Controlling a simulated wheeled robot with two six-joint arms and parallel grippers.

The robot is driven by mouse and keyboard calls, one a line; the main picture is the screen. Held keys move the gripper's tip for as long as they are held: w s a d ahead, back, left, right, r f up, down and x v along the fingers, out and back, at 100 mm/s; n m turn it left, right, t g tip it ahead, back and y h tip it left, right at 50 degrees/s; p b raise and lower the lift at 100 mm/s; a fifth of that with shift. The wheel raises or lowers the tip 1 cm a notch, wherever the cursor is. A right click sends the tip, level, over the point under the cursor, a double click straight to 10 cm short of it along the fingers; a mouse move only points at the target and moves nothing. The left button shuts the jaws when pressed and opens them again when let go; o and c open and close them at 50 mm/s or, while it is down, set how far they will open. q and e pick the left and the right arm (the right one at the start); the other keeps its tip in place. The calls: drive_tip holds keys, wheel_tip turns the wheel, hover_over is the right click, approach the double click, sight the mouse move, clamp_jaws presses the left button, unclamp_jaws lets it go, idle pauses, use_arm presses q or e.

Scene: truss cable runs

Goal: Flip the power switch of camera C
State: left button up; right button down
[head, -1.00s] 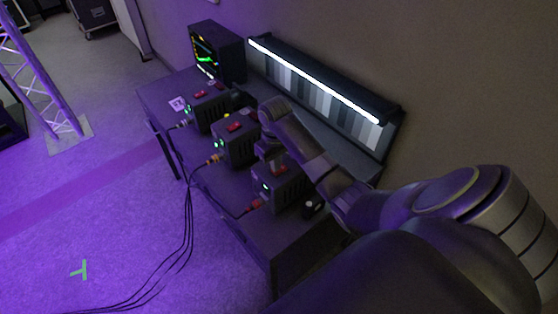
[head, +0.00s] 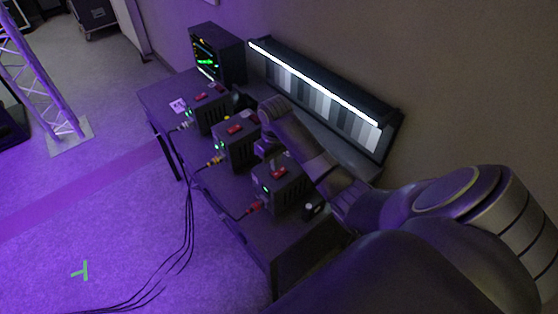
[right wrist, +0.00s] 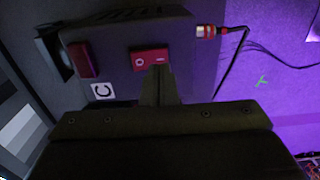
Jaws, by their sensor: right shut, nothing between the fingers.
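Camera C (head: 284,187) is the nearest of three dark boxes on the table in the head view, with a red cable plug (head: 253,206). In the right wrist view its dark body (right wrist: 115,55) carries a white "C" label (right wrist: 103,91) and a red power switch (right wrist: 148,58) marked O and I. My right gripper (right wrist: 158,68) is shut and empty. Its tips overlap the switch's edge, near the I end; I cannot tell if they touch or press it. My left gripper is not in view.
Two similar boxes, a middle one (head: 236,147) and a far one (head: 207,113), stand on the table (head: 160,92), also with red switches. A monitor (head: 217,52) and a lit grey-scale chart (head: 320,95) stand behind. Black cables (head: 190,215) hang off the front.

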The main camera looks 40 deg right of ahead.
sight(276, 174)
drive_tip(key=shift+r, duration=2.35)
drive_tip(key=shift+f, duration=0.1)
